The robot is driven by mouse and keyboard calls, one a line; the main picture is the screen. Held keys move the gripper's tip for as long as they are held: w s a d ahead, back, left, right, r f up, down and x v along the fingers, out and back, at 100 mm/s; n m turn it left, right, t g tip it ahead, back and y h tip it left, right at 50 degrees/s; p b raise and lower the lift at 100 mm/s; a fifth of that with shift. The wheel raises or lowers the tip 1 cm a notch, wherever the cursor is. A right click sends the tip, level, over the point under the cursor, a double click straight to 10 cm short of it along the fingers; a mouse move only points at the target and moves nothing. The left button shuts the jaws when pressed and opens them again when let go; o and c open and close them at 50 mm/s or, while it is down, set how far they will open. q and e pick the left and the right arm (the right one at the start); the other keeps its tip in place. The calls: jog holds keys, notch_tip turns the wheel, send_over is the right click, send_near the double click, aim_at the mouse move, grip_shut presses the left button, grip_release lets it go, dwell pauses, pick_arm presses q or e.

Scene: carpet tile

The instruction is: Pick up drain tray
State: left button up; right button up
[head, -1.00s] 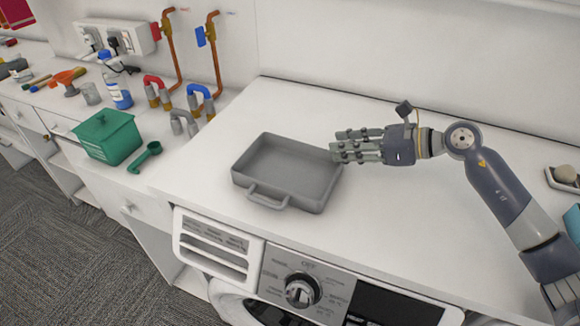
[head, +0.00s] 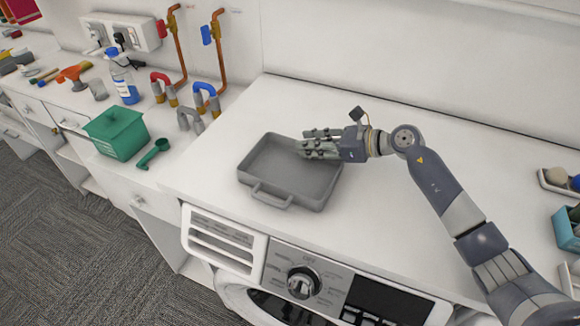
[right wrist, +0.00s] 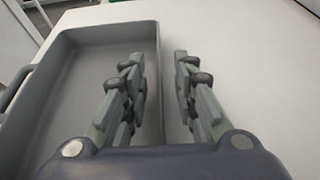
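The grey drain tray (head: 268,180) is a shallow rectangular pan with a loop handle on its front side. It sits on the white counter above the washing machine. My right gripper (head: 308,144) is at the tray's right end. In the right wrist view the tray (right wrist: 75,90) fills the left half, and my right gripper (right wrist: 160,65) is open. One finger is over the tray's inside and the other is outside its right wall, with the wall between them. I cannot tell whether either finger touches the wall. My left gripper is not in view.
The washing machine (head: 300,282) is below the front edge. The counter behind the tray is clear.

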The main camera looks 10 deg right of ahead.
jog(key=shift+w+a+f, duration=0.2)
jog(key=shift+w+a, duration=0.15)
jog(key=shift+a, duration=0.15)
grip_shut()
jog(key=shift+d+r, duration=0.1)
jog(key=shift+r+b, duration=0.45)
jog(key=shift+r, duration=0.1)
jog(key=shift+s+d+r+b, duration=0.1)
jog(key=shift+s+r+b, duration=0.1)
jog(key=shift+r+b, duration=0.25)
jog(key=shift+s+d+r+b, duration=0.1)
jog(key=shift+s+r+b, duration=0.1)
jog(key=shift+r, duration=0.3)
jog(key=s+d+b, duration=0.1)
jog(key=s, duration=0.3)
jog(key=s+d+b, duration=0.1)
jog(key=s+b, duration=0.1)
jog(key=s, duration=0.2)
jog(key=s+d+r+b, duration=0.1)
jog(key=s+b, duration=0.1)
jog(key=s, duration=0.2)
jog(key=shift+s+d+r, duration=0.1)
jog(key=shift+s+d, duration=0.2)
jog(key=shift+s, duration=0.1)
jog(key=shift+s+d+r+b, duration=0.15)
jog(key=shift+s+b, duration=0.05)
jog(key=shift+s, duration=0.25)
jog(key=shift+s+d+r+b, duration=0.1)
jog(key=shift+s+r+b, duration=0.05)
jog(key=shift+s, duration=0.3)
